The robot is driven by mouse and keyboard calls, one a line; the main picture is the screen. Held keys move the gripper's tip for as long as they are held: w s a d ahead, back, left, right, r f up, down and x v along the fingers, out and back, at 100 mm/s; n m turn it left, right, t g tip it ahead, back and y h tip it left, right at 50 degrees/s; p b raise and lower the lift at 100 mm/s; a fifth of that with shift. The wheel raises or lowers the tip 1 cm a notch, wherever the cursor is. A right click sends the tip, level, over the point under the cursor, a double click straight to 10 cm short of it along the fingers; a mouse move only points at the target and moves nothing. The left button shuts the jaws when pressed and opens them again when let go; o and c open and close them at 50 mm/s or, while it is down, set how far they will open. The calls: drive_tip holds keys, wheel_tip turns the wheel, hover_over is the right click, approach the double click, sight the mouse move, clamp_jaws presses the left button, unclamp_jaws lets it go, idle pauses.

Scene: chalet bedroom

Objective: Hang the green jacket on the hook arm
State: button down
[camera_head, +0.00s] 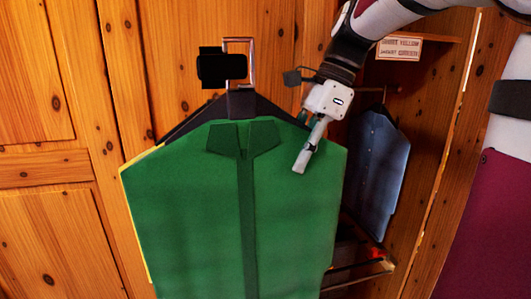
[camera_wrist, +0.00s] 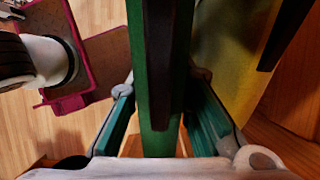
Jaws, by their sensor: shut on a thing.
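The green jacket (camera_head: 285,225) hangs upright on a dark hanger (camera_head: 180,128). Above its collar is a dark neck piece topped by a copper-coloured squared loop (camera_head: 251,60). A black block (camera_head: 212,67), apparently the hook arm, overlaps the loop's left side; I cannot tell whether the loop is around it or only in front. My gripper (camera_head: 304,158) is at the jacket's right shoulder. In the wrist view my gripper (camera_wrist: 163,85) has its fingers on both sides of the green jacket edge (camera_wrist: 148,125) and a dark strip.
A yellow edge (camera_head: 147,270) shows behind the green jacket, and a yellow surface (camera_wrist: 232,60) in the wrist view. A blue jacket (camera_head: 374,165) hangs in the open wardrobe at right, below a small sign (camera_head: 399,48). Wooden panels (camera_head: 70,120) stand close behind.

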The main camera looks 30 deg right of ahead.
sight(283, 168)
drive_tip(key=shift+w+a+b, duration=0.2)
drive_tip(key=shift+w+a, duration=0.05)
drive_tip(key=shift+a, duration=0.5)
drive_tip(key=shift+w+a+b, duration=0.15)
drive_tip(key=shift+w+a, duration=0.05)
drive_tip(key=shift+a, duration=0.5)
drive_tip(key=shift+a+f, duration=0.1)
drive_tip(key=shift+f, duration=1.05)
drive_tip(key=c, duration=1.4)
unclamp_jaws()
drive_tip(key=shift+o, duration=0.2)
drive_tip(key=v, duration=1.2)
